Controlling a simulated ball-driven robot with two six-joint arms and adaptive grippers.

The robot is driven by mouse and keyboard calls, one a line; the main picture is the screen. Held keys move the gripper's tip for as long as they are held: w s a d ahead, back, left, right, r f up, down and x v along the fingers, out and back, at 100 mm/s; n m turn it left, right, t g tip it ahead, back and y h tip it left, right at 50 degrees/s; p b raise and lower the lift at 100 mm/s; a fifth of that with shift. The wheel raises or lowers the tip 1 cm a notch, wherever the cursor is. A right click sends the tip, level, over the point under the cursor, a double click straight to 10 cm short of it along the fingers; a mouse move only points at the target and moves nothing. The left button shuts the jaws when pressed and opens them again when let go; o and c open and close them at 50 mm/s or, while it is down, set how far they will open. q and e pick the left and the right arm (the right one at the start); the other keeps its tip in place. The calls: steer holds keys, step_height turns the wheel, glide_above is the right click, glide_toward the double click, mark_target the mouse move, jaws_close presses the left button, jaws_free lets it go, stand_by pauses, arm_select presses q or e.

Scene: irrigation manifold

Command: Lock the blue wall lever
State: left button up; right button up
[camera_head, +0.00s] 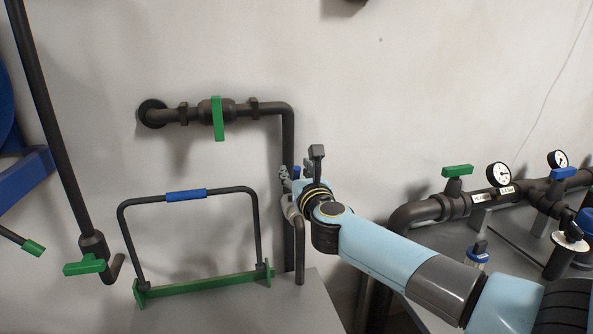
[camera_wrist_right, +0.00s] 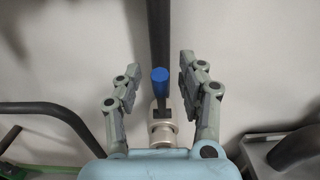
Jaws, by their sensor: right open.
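The blue wall lever (camera_wrist_right: 160,75) shows in the right wrist view, its blue end on a dark stem above a pale valve body (camera_wrist_right: 162,128) on a dark vertical pipe. My right gripper (camera_wrist_right: 158,66) is open, with one finger on each side of the lever and clear gaps between. In the head view my right gripper (camera_head: 301,163) is at the vertical wall pipe (camera_head: 288,135) and mostly hides the lever there; the pale valve body (camera_head: 292,210) shows partly below it. My left gripper is not in view.
A green-handled valve (camera_head: 218,118) sits on the wall pipe above left. A bent frame with a blue grip (camera_head: 186,196) stands on a green base at left. Pipes with gauges (camera_head: 499,174) and a green handle (camera_head: 457,170) are at right. The grey surface (camera_head: 290,305) is clear in front.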

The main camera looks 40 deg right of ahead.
steer(key=shift+w+d, duration=0.15)
steer(key=shift+w, duration=0.15)
jaws_close()
stand_by(0.4)
